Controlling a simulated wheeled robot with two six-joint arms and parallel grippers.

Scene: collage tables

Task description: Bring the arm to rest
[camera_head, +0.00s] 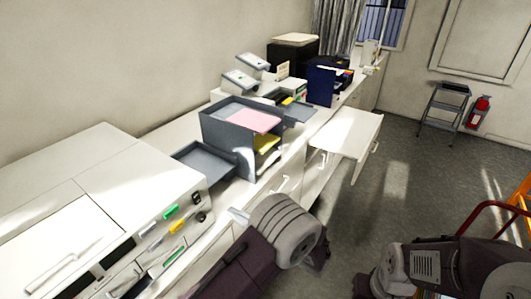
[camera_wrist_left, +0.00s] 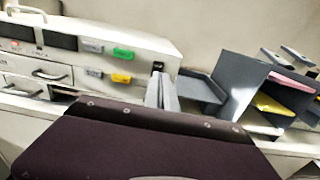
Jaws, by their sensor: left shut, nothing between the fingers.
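My left arm comes up from the bottom of the head view, dark with a ribbed grey joint. My left gripper (camera_head: 239,215) shows its pale fingertips just beyond that joint, near the front of the counter. In the left wrist view the two grey fingers (camera_wrist_left: 162,93) stand close together, shut and empty. Parts of my right arm show at the bottom right of the head view; its gripper is not in view.
A white cabinet (camera_head: 90,160) with coloured clips stands at the left. A dark tray organizer (camera_head: 218,130) holding pink and yellow sheets stands right of it. An open white drawer (camera_head: 350,130) juts out. A step stool (camera_head: 440,108) stands far right; grey floor (camera_head: 370,190) is clear.

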